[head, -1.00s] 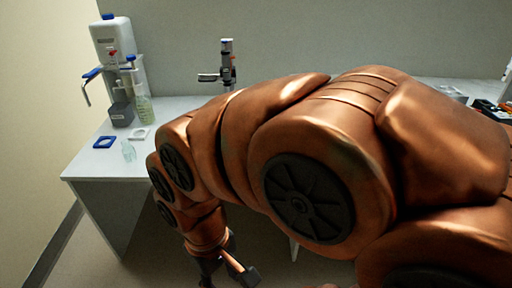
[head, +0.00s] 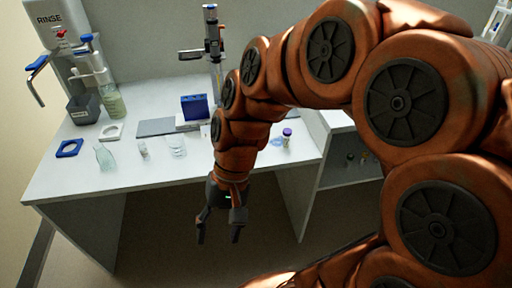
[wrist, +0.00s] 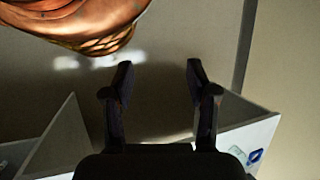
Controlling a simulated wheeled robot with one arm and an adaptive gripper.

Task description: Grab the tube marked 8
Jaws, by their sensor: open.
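My gripper (head: 218,236) hangs fingers-down in front of the bench's front edge, over the floor. Its two fingers are apart with nothing between them; the wrist view also shows the open gripper (wrist: 159,72). I can make out no tube marked 8 in either view. A small purple-capped vial (head: 287,138) stands near the bench's front right, right of my gripper; any mark on it is too small to read. A small pale vial (head: 143,150) stands left of my gripper; its label is unreadable. My arm hides part of the bench.
The white bench (head: 75,186) holds a clear beaker (head: 177,147), a glass flask (head: 105,158), a blue square ring (head: 69,148), a blue box (head: 196,106) and a green-tinted bottle (head: 112,102). A rinse dispenser (head: 62,32) stands back left. The floor before the bench is clear.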

